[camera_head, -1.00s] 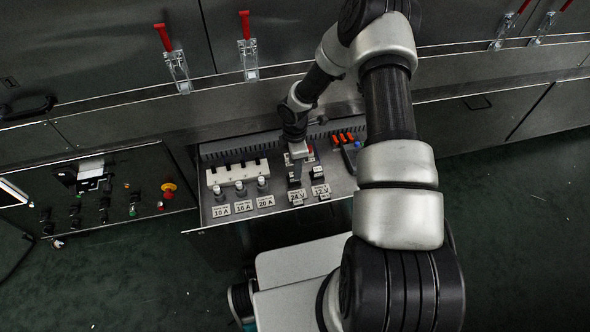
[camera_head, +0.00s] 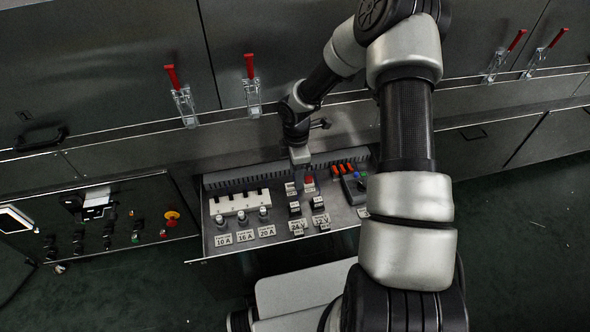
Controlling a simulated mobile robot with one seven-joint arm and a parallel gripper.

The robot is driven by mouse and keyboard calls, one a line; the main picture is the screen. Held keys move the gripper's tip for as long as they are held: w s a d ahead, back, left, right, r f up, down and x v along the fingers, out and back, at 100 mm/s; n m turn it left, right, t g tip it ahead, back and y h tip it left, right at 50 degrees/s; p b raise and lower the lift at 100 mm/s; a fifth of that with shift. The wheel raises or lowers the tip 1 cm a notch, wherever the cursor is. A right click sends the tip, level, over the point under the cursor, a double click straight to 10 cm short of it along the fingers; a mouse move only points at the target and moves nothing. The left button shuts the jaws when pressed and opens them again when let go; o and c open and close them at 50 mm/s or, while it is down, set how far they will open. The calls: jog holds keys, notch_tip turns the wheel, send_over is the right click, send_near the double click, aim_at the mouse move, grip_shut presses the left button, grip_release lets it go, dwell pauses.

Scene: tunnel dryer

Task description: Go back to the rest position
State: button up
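My gripper (camera_head: 300,158) hangs at the end of my arm, above the back part of the open drawer panel (camera_head: 340,218). It points down and looks apart from the panel parts below it. Its fingers are too small and dark to tell open from shut, and nothing is seen held in it. Below it stand dark blocks behind the 24 V label (camera_head: 298,226) and the 12 V label (camera_head: 321,219), with a red part (camera_head: 309,180) close by.
A white fuse row (camera_head: 240,202) sits above labels 10 A, 16 A and 20 A. A control panel (camera_head: 110,225) is at left. Red-handled latches (camera_head: 181,98) line the dryer wall behind. The green floor at right is clear.

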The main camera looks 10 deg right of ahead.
jog(key=s+d+r+m+t+h, duration=0.1)
jog(key=s+r+m, duration=0.15)
jog(key=r, duration=0.55)
jog(key=s+d+r+m+h, duration=0.1)
jog(key=r+m, duration=0.2)
jog(key=r, duration=0.6)
jog(key=s+d+r+m+t, duration=0.1)
jog(key=s+d+r+m, duration=0.1)
jog(key=r, duration=0.6)
jog(key=s+a+r+m+t+y, duration=0.1)
jog(key=s+a+r+m+t, duration=0.1)
jog(key=s+r+m, duration=0.3)
jog(key=s+a+r+m+t+y, duration=0.1)
jog(key=s+a+r+m, duration=0.1)
jog(key=s+r+m, duration=0.3)
jog(key=s+r, duration=0.4)
jog(key=s, duration=0.5)
jog(key=shift+a+r+m+t, duration=0.15)
jog(key=shift+a+m+t, duration=0.15)
jog(key=shift+m+t, duration=0.1)
jog(key=r+p, duration=2.2)
jog(key=shift+w, duration=0.25)
jog(key=shift+c, duration=0.3)
jog(key=shift+r, duration=0.15)
jog(key=shift+c, duration=1.1)
jog(key=shift+d, duration=0.15)
